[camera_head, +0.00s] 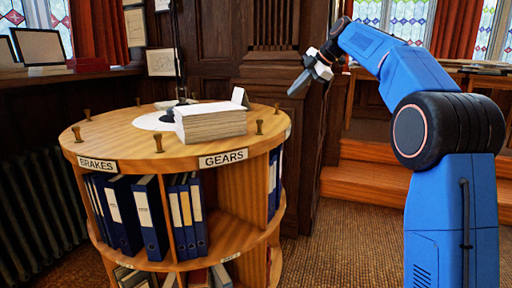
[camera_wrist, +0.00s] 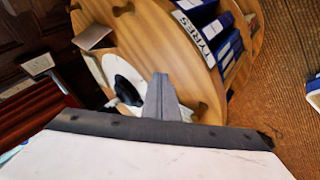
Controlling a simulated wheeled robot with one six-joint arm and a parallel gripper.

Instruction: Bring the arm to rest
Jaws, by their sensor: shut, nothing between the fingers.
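My gripper (camera_head: 301,82) is shut and empty. In the head view it is held in the air to the right of the round wooden stand (camera_head: 110,149), above its top and apart from it. My blue arm reaches up and bends over to the left. In the wrist view my gripper (camera_wrist: 160,78) shows as closed grey fingers in front of the stand (camera_wrist: 150,30), whose label reads TYRES.
A thick stack of paper (camera_head: 210,122) lies on the stand beside a white disc (camera_head: 152,121) with a dark lamp base. Small knobs (camera_head: 158,144) ring the edge. Wooden steps (camera_head: 365,182) rise behind; carpet (camera_head: 340,245) lies clear in front.

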